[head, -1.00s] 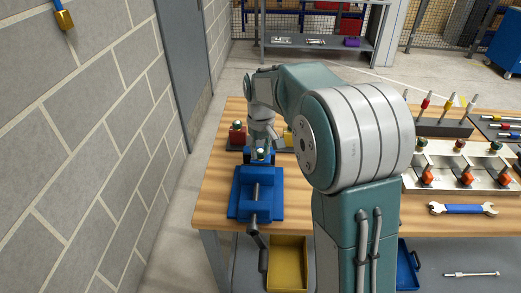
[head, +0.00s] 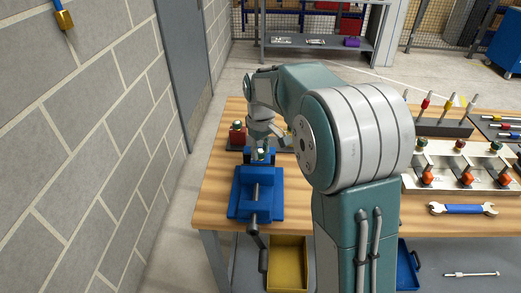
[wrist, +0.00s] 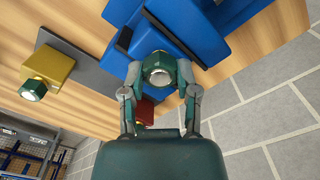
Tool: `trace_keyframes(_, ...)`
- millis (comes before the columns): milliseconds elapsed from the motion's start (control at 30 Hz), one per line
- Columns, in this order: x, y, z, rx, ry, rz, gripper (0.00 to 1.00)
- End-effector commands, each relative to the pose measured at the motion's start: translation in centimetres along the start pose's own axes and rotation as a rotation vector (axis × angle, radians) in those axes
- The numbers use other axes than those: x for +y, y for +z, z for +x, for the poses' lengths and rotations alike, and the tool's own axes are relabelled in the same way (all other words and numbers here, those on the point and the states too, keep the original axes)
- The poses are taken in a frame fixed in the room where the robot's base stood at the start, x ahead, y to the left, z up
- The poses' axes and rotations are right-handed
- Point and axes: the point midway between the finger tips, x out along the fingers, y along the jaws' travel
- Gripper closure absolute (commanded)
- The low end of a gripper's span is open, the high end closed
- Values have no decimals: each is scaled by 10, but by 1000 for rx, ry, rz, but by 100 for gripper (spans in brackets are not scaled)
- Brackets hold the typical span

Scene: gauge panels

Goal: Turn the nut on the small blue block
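The blue vise (head: 256,195) stands at the table's left end, and its blue jaws show in the wrist view (wrist: 200,30). In the head view the nut (head: 262,154) is a small pale spot below my gripper. My gripper (wrist: 158,75) is open, with one fingertip on the left and one on the right of the nut. The fingertips are very near it; whether they touch it or the block is unclear.
A red block (head: 237,137) and a yellow block with a nut (wrist: 48,68) stand behind the vise. A wrench (head: 462,209) and a rack of orange-handled valves (head: 468,178) are to the right. The brick wall (head: 80,150) is left of the table.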

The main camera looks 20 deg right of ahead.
Motion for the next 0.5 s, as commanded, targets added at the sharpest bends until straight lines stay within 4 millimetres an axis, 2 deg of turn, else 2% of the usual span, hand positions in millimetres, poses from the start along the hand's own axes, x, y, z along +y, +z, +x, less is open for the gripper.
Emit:
trace_keyframes(33,0,0,1,-1,-1,-1,34)
trace_keyframes(67,0,0,1,-1,-1,0,26)
trace_keyframes(500,0,0,-5,1,1,1,26)
